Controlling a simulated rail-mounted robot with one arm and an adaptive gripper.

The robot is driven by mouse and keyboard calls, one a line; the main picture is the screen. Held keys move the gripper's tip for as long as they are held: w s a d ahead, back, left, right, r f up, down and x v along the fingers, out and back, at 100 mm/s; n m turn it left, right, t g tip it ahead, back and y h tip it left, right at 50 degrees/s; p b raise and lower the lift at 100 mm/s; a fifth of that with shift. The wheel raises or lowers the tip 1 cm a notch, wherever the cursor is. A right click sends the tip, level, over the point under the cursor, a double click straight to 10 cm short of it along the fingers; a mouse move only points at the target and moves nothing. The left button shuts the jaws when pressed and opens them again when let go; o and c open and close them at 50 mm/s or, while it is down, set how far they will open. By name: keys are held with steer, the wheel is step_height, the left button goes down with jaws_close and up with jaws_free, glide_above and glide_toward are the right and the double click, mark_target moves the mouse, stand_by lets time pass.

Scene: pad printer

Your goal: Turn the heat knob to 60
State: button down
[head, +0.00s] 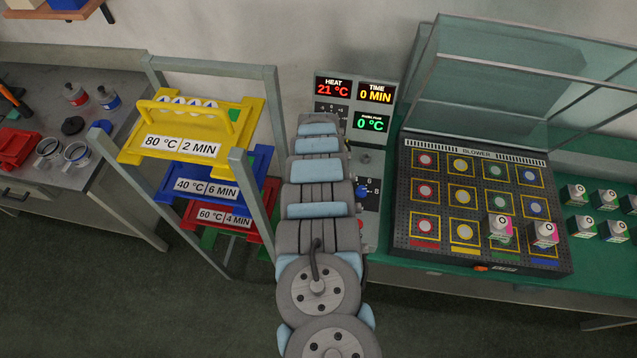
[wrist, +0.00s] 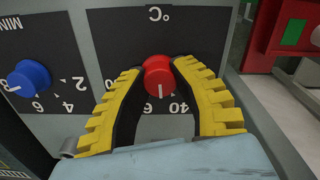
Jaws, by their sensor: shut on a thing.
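The red heat knob (wrist: 158,74) sits on a dark plate marked °C in the wrist view, which shows the panel upside down. Its white pointer points down in the picture, between the 40 on the right and a partly hidden digit on the left. My gripper (wrist: 157,70) is shut on the knob, one yellow-and-black finger on each side. The fingers cover parts of the scale. In the head view my arm hides the gripper and the knob. The heat display (head: 333,88) there reads 21 °C.
A blue knob (wrist: 30,77) with a MIN scale is left of the red knob in the wrist view. In the head view, a rack with yellow (head: 185,130), blue and red trays stands left of my arm. The blower plate (head: 480,205) is to the right.

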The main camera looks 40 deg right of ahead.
steer(key=m+b, duration=0.2)
steer(key=m, duration=0.3)
steer(key=shift+f, duration=0.1)
steer(key=shift+m, duration=0.3)
stand_by(0.4)
steer(key=c, duration=0.8)
jaws_free()
steer(key=shift+w+r, duration=0.1)
steer(key=shift+r, duration=6)
